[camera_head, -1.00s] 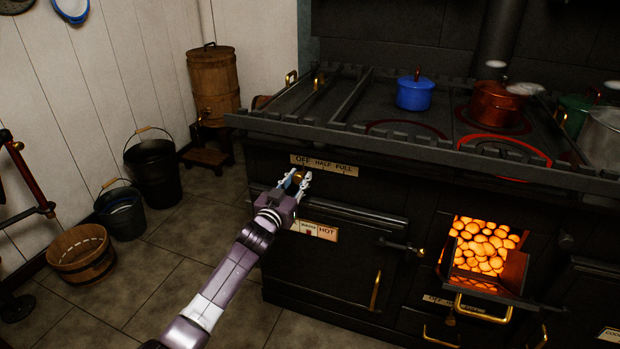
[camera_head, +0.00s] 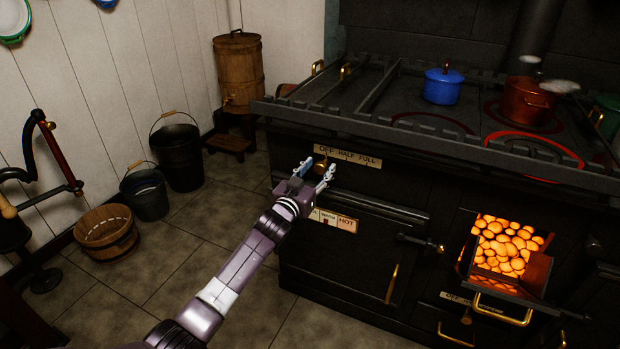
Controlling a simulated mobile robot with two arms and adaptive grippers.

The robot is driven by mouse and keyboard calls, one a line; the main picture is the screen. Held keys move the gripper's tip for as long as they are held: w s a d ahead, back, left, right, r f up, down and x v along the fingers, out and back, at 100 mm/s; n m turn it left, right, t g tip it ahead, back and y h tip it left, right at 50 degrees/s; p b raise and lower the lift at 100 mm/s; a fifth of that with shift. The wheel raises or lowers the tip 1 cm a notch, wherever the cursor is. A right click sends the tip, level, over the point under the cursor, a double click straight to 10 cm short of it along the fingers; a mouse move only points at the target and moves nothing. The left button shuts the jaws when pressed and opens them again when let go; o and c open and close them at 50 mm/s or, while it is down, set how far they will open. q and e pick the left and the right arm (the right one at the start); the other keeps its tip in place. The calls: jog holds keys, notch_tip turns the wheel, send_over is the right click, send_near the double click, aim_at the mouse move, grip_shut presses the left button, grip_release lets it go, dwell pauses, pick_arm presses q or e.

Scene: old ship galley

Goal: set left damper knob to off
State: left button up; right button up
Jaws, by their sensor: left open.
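The left damper knob (camera_head: 321,168) is a small brass knob on the dark stove front, just under the plate (camera_head: 348,155) lettered OFF, HALF, FULL. It sits below the OFF end of the plate. My left gripper (camera_head: 317,172) is open at the knob, with one finger on either side of it in the picture. Whether the fingers touch it I cannot tell. The knob's lower part and its shaft are partly hidden by the gripper. My right gripper is not in view.
The black stove (camera_head: 370,255) fills the right, with an open firebox of glowing coals (camera_head: 505,245) and a railed top. A blue pot (camera_head: 442,86) and a copper pot (camera_head: 527,105) stand on top. Buckets (camera_head: 178,155) and a wooden tub (camera_head: 106,232) stand left; tiled floor between is clear.

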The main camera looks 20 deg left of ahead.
pick_arm(q)
jog(key=s, duration=1.1)
jog(key=shift+s+a, duration=0.3)
